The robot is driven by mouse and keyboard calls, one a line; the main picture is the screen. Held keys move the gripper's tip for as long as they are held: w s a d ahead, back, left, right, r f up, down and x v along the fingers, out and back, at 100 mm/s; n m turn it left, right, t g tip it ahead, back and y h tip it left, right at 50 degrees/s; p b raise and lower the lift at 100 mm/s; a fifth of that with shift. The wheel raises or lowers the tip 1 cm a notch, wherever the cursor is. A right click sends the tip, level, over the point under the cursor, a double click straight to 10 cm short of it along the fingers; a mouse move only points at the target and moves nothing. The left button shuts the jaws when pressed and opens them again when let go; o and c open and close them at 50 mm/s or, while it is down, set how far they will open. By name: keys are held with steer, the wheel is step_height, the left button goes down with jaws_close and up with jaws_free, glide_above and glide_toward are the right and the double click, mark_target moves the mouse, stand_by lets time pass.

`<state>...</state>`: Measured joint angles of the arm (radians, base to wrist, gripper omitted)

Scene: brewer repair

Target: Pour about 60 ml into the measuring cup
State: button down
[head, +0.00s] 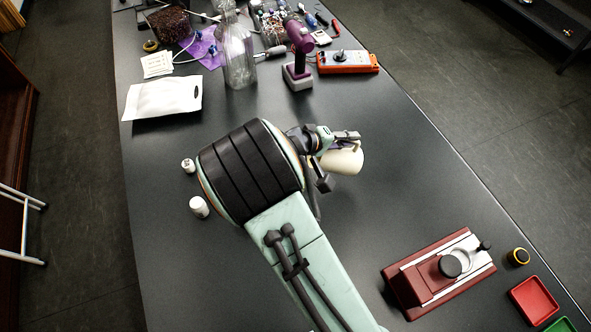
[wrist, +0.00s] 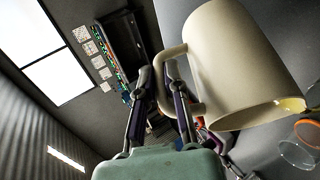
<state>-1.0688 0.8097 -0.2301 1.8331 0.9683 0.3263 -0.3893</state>
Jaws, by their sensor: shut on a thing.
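My gripper (head: 326,158) is shut on the handle of a cream mug (head: 345,161) and holds it over the middle of the table. In the wrist view the mug (wrist: 240,65) fills the upper right, its handle between my fingers (wrist: 160,100). The mug looks tilted, with its rim toward the lower right. A yellowish patch shows at the rim; I cannot tell if liquid is flowing. A clear cup (wrist: 297,152), likely the measuring cup, shows below the rim by an orange ring (wrist: 309,132). No measuring cup is visible in the head view; my arm and the mug hide part of the table.
Two small white jars (head: 198,207) stand left of my arm. A glass bottle (head: 238,60), a white pouch (head: 163,98), a purple device (head: 299,60) and an orange meter (head: 347,62) stand farther back. A dark red device (head: 412,292) and a red tray (head: 535,301) are front right.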

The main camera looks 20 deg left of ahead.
mark_target(361, 153)
steer(key=shift+s+a+r+t+h, duration=0.15)
steer(key=shift+a+r+t+h, duration=0.15)
steer(key=shift+a+r+h, duration=0.1)
stand_by(0.8)
steer(key=shift+d, duration=0.1)
steer(key=shift+w+d+f+m+g+y, duration=0.15)
steer(key=shift+w+d+f+g+y, duration=0.05)
steer(key=shift+d+f+g+y, duration=0.25)
steer(key=shift+w+d+f+m+g+y, duration=0.2)
steer(key=shift+d+f+g+y, duration=0.15)
steer(key=shift+d+f+y, duration=0.2)
steer(key=shift+a+f, duration=0.1)
steer(key=shift+f, duration=0.05)
steer(key=shift+w+d+f+m+g+y, duration=0.2)
steer(key=shift+d+f+g+y, duration=0.25)
steer(key=shift+f+y, duration=0.35)
steer(key=shift+w+d+f+m+g+y, duration=0.1)
steer(key=shift+w+d+f+g+y, duration=0.25)
steer(key=shift+f+y, duration=0.4)
steer(key=shift+s+d, duration=0.1)
steer(key=shift+w+d+f+m+g+y+b, duration=0.2)
steer(key=shift+w+d+f+g+y, duration=0.3)
steer(key=shift+d+f+y, duration=0.5)
steer(key=shift+w+d+f+m+g+y+b, duration=0.15)
steer(key=shift+w+d+f+m+g+y, duration=0.3)
steer(key=shift+d+f+y, duration=0.55)
steer(key=shift+w+d+f+m+g+y+b, duration=0.15)
steer(key=shift+w+d+f+g+y, duration=0.25)
steer(key=shift+d+f+g+y, duration=0.4)
steer(key=shift+y, duration=0.25)
